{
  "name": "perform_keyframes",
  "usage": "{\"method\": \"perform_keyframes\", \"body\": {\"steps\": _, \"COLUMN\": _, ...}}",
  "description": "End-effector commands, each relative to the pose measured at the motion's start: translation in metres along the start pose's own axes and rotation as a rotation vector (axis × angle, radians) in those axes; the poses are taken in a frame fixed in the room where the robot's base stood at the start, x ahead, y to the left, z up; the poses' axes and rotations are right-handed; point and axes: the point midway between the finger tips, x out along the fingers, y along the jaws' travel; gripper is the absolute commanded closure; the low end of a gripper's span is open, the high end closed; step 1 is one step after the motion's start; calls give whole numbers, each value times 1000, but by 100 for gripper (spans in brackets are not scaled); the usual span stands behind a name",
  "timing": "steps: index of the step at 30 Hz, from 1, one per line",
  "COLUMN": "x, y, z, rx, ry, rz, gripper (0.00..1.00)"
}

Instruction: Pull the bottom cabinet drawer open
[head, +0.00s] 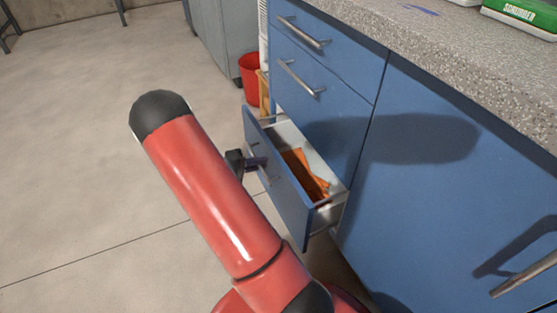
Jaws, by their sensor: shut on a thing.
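The bottom drawer (292,214) of the blue cabinet (335,127) stands pulled out, with its light inside showing. Orange-brown things (306,173) lie in it. The two drawers above, with bar handles (303,33), are closed.
A speckled worktop (440,45) tops the cabinet, with a green box (520,22) on it. A blue door with a bar handle (525,275) is at the right. A red bucket (252,79) stands beyond the drawers. Open concrete floor (75,160) lies to the left.

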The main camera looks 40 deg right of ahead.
Motion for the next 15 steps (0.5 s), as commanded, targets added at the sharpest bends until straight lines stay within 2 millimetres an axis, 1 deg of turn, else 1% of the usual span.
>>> {"method": "perform_keyframes", "body": {"steps": 1, "x": -16, "y": -7, "z": 0, "rx": 0, "ry": 6, "rz": 0, "gripper": 100}}
{"method": "perform_keyframes", "body": {"steps": 6, "x": -62, "y": -16, "z": 0, "rx": -1, "ry": 5, "rz": -1, "gripper": 100}}
{"method": "perform_keyframes", "body": {"steps": 12, "x": -109, "y": -25, "z": 0, "rx": -1, "ry": 3, "rz": -1, "gripper": 100}}
{"method": "perform_keyframes", "body": {"steps": 15, "x": -128, "y": -28, "z": 0, "rx": -2, "ry": 2, "rz": -1, "gripper": 100}}
